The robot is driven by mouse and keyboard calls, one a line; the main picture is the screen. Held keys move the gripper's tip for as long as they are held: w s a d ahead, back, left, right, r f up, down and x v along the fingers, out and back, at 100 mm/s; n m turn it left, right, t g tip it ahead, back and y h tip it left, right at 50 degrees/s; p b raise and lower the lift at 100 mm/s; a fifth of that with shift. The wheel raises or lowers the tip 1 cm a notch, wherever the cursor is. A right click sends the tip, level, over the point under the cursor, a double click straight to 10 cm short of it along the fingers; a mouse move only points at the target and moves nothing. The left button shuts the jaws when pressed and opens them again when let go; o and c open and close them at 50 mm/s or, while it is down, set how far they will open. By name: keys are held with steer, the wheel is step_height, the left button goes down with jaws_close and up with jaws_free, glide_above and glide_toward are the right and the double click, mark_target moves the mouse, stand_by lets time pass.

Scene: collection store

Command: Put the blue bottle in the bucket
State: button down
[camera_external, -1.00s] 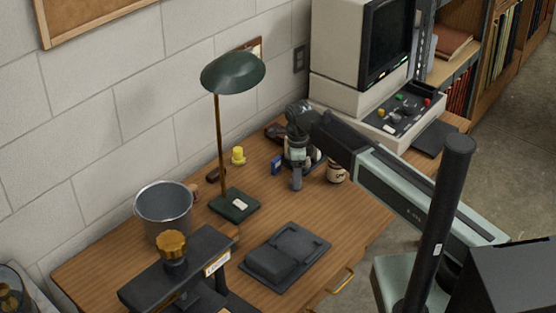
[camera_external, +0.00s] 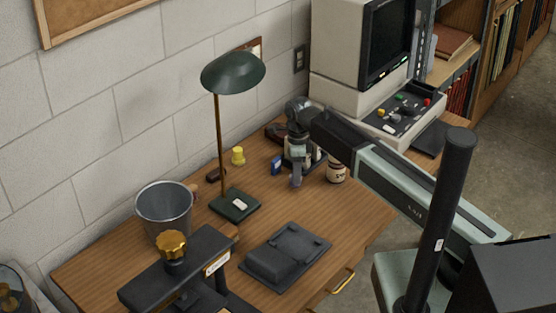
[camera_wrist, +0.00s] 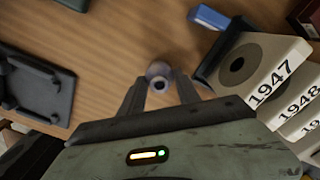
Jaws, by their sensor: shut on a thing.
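The blue bottle shows in the wrist view as a small grey-blue round top (camera_wrist: 158,70) between my fingers; most of its body is hidden. My gripper (camera_wrist: 160,88) is shut on it. In the external view, my gripper (camera_external: 296,170) is over the back right part of the desk, with a greyish-blue shape at its lower end. I cannot tell there whether the bottle touches the desk. The grey metal bucket (camera_external: 178,213) stands upright at the desk's left end, near the wall. Its inside looks empty where visible.
A green lamp (camera_external: 235,206) stands between my gripper and the bucket. A dark folder-like object (camera_external: 285,252) lies in front. A small blue box (camera_external: 277,165), yellow object (camera_external: 238,156) and labelled jar (camera_external: 336,172) are nearby. A dark stand with a brass knob (camera_external: 172,244) is before the bucket.

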steer(key=r+p, duration=0.1)
steer(key=r, duration=0.1)
steer(key=shift+s+d+r+p, duration=0.15)
steer(key=shift+s+r+p, duration=0.05)
steer(key=shift+r+p, duration=0.2)
steer(key=s+d, duration=0.3)
steer(key=s, duration=0.3)
steer(key=s+d, duration=0.4)
steer(key=s, duration=0.3)
steer(key=shift+s+d+r+p, duration=0.25)
steer(key=shift+s+r+p, duration=0.05)
steer(key=shift+r+p, duration=0.1)
steer(key=shift+a, duration=0.1)
steer(key=s+a+r+n+p, duration=0.1)
steer(key=a+r+n+p, duration=0.25)
steer(key=a, duration=0.85)
steer(key=s+a+r+n+p, duration=0.15)
steer(key=a+r+p, duration=0.25)
steer(key=a, duration=0.8)
steer(key=s+a+r+n+p, duration=0.1)
steer(key=a+r+n+p, duration=0.2)
steer(key=a, duration=0.9)
steer(key=a+f+n+b, duration=0.5)
steer(key=a, duration=0.7)
steer(key=shift+s+a, duration=0.3)
steer(key=shift+a, duration=0.1)
